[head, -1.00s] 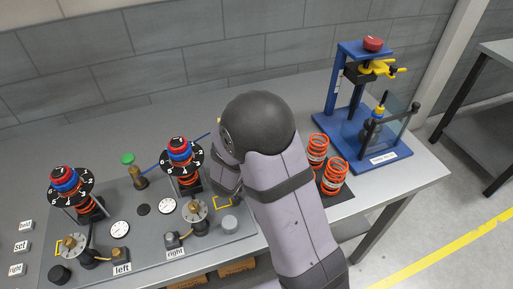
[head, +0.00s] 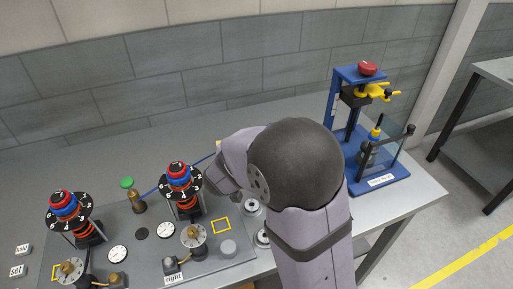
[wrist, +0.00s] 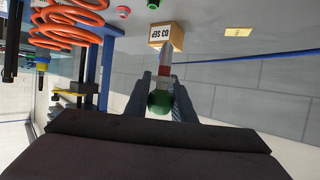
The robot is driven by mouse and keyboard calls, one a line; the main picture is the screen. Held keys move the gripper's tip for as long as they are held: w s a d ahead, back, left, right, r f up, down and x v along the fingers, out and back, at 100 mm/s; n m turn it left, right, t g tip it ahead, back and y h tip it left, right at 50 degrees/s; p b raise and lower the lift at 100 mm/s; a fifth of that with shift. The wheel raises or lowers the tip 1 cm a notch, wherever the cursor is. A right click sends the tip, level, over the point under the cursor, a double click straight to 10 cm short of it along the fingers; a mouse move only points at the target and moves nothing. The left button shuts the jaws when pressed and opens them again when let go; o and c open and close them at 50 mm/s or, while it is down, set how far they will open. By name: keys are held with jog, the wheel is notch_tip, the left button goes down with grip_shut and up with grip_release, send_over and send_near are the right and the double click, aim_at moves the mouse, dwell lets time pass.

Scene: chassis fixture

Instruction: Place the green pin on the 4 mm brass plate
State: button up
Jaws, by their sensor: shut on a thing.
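My gripper (wrist: 172,100) shows in the wrist view, its two grey fingers shut on the green pin (wrist: 160,103). The pin has a round green head towards me and a paler, reddish shaft pointing away. In the head view my gripper and the pin are hidden behind my arm. A small flat yellowish plate (wrist: 239,31) lies on a grey surface beyond the fingers in the wrist view. It may be the brass plate; no thickness mark is readable. The pin is apart from it.
A wooden block with a printed label (wrist: 166,36) shows just beyond the pin's tip. Orange springs (wrist: 75,18) and a blue frame (wrist: 106,60) are at left. In the head view, the blue press (head: 366,120) stands right of my arm and the dial panel (head: 140,255) left.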

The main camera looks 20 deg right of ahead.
jog(key=w+a+n+t+y+b, duration=0.1)
jog(key=w+a+n+y, duration=0.2)
jog(key=w, duration=0.8)
jog(key=w+a+n+t+y, duration=0.2)
jog(key=w+n+y, duration=0.3)
jog(key=w, duration=0.6)
jog(key=shift+w+a+r+y+b, duration=0.35)
jog(key=shift+w+a+y+b, duration=0.05)
jog(key=shift+a, duration=0.25)
jog(key=shift+f, duration=0.1)
jog(key=shift+f+p, duration=1)
jog(key=shift+f, duration=3.85)
jog(key=shift+f, duration=0.25)
